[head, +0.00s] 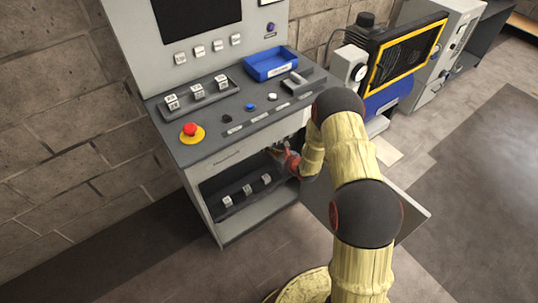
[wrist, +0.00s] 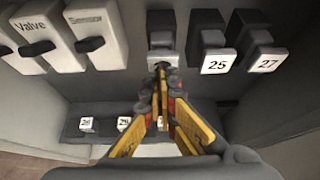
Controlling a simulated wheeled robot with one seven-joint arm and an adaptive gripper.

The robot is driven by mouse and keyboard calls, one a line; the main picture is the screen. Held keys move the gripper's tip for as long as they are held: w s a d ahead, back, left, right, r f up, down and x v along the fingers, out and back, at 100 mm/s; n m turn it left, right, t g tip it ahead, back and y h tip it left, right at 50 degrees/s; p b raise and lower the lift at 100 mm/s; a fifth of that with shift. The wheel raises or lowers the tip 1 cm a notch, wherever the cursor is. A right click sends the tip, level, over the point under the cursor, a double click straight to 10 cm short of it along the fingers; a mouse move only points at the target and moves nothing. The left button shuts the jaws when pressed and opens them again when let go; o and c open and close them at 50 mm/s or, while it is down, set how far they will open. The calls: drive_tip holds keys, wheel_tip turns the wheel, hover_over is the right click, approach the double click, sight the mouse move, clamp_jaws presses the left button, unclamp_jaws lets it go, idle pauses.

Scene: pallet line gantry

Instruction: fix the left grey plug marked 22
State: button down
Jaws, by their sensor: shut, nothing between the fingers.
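In the wrist view a row of grey plugs hangs inside the cabinet. Two carry white labels, the plug marked 25 (wrist: 212,45) and the plug marked 27 (wrist: 262,47). No 22 is legible in either view. My gripper (wrist: 160,70) is shut and empty, its tips at or just in front of that label; contact cannot be told. In the head view my gripper (head: 279,150) reaches into the cabinet's open lower bay, partly hidden.
White blocks marked Valve (wrist: 38,30) and Sensor (wrist: 93,30) hang left of the plugs. Below is a lower row of labelled plugs (wrist: 87,124). The console (head: 225,125) carries a red button (head: 190,129) and a blue tray (head: 271,64). The floor is open at right.

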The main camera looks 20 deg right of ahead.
drive_tip(key=v, duration=1.1)
drive_tip(key=shift+s, duration=0.35)
drive_tip(key=shift+f, duration=0.2)
